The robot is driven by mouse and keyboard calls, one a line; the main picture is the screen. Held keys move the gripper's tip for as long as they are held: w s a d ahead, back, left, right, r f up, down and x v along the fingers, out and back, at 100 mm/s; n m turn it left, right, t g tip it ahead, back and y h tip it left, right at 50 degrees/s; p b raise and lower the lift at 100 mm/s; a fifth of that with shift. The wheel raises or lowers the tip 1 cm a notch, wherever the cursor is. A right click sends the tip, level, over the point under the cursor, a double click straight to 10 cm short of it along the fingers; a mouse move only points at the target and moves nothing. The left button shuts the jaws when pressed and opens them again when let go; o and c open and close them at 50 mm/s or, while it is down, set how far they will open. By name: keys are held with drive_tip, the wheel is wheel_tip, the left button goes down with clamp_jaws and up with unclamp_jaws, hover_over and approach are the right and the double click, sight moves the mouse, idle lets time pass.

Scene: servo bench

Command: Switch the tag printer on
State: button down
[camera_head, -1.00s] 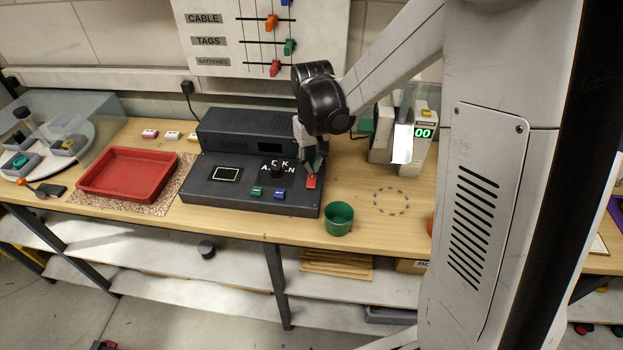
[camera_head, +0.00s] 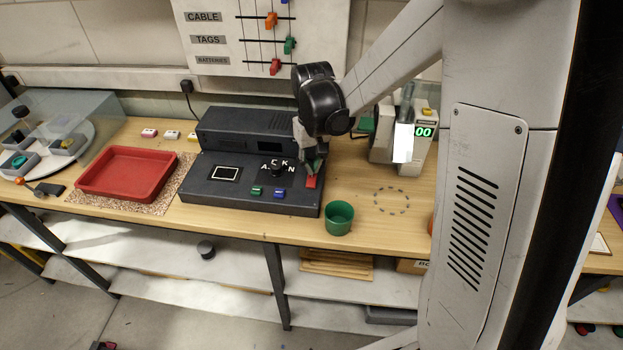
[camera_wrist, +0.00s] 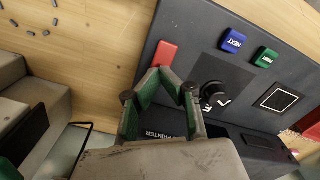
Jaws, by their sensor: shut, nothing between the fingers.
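The tag printer (camera_head: 215,190) is a dark grey box with a raised back on the bench. Its red switch (camera_head: 312,182) is at the right end of the top, and it also shows in the wrist view (camera_wrist: 166,53). My gripper (camera_head: 316,166) is shut and empty, pointing down right beside the red switch. In the wrist view my fingertips (camera_wrist: 163,73) are close to the switch's near end; I cannot tell whether they touch it. A black knob (camera_wrist: 214,91) and the blue (camera_wrist: 233,40) and green (camera_wrist: 265,57) buttons are nearby. The word PRINTER is partly hidden by my fingers.
A green cup (camera_head: 339,218) stands just right of the printer's front corner. A red tray (camera_head: 127,173) lies to the left, and a scale-like device (camera_head: 411,150) with a green display stands at the right. The bench around the dashed circle (camera_head: 391,201) is clear.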

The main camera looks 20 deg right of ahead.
sight(312, 176)
drive_tip(key=shift+f+b, duration=0.85)
drive_tip(key=shift+f, duration=0.15)
idle(0.5)
drive_tip(key=shift+r+p, duration=1.9)
drive_tip(key=shift+r, duration=1.6)
drive_tip(key=shift+s+r, duration=0.1)
drive_tip(key=shift+r, duration=0.05)
drive_tip(key=s+r+t+b, duration=0.3)
drive_tip(key=s, duration=0.7)
drive_tip(key=s+r+t+b, duration=0.3)
drive_tip(key=s+t, duration=0.1)
drive_tip(key=s, duration=0.6)
drive_tip(key=shift+m+b, duration=0.3)
drive_tip(key=shift+m, duration=0.1)
